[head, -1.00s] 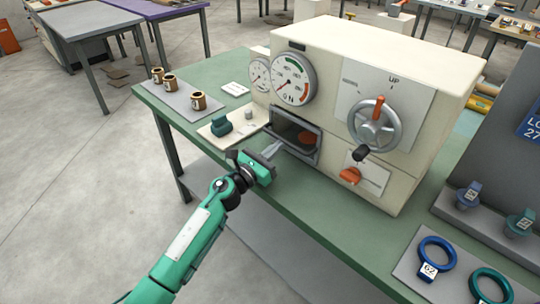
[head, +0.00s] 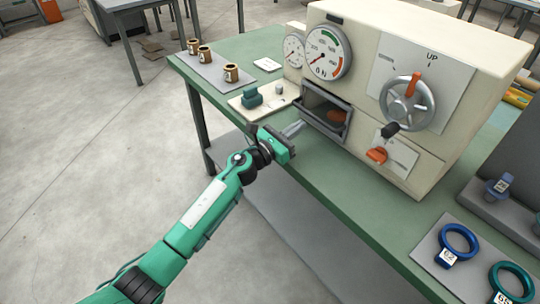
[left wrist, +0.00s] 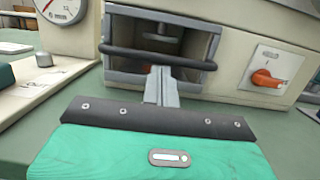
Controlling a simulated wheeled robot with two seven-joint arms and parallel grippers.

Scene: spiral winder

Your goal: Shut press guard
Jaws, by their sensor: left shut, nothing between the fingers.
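The press (head: 440,35) is a cream box on the green bench. Its dark-framed opening (head: 316,100) is uncovered, with an orange-brown thing partly visible inside. A dark guard bar (head: 327,127) runs across the front of the opening; in the left wrist view the guard bar (left wrist: 125,51) crosses it from side to side. My left gripper (head: 299,127) is shut and empty at the left front of the opening. In the left wrist view its fingertips (left wrist: 160,72) point at the bar, close below it; whether they touch is unclear. My right gripper is not visible.
A handwheel (head: 407,104) and an orange knob (head: 377,155) are on the press front. A pale board (head: 240,102) with a teal piece lies left of it. Several brown cups stand on a grey mat (head: 199,69). Blue and teal rings lie at the right.

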